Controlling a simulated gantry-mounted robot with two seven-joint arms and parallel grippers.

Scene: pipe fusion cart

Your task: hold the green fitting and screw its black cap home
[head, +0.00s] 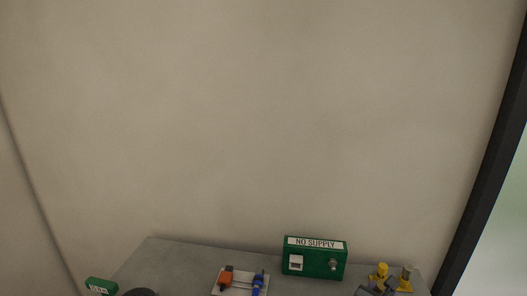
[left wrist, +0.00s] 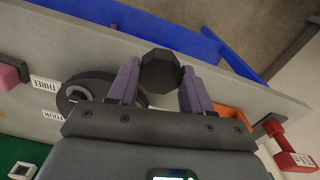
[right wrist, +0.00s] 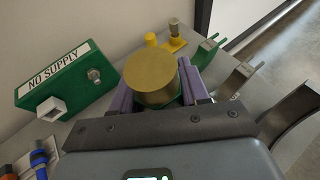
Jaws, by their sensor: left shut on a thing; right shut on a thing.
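My left gripper (left wrist: 156,86) is shut on the black cap (left wrist: 161,70), a dark many-sided piece held between its purple fingers in the left wrist view. My right gripper (right wrist: 158,96) is shut on the green fitting (right wrist: 181,94). Its round brass-coloured end (right wrist: 151,76) faces the right wrist camera, and only a little green shows beside it; the rest is hidden. The cap and the fitting do not show together in any view, so I cannot tell how they stand to each other.
A green "NO SUPPLY" box (head: 315,262) stands at the back of the grey worktop (head: 180,262), with yellow-topped parts (head: 382,270) to its right. A dark ring (left wrist: 88,92) sits near labels in the left wrist view.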

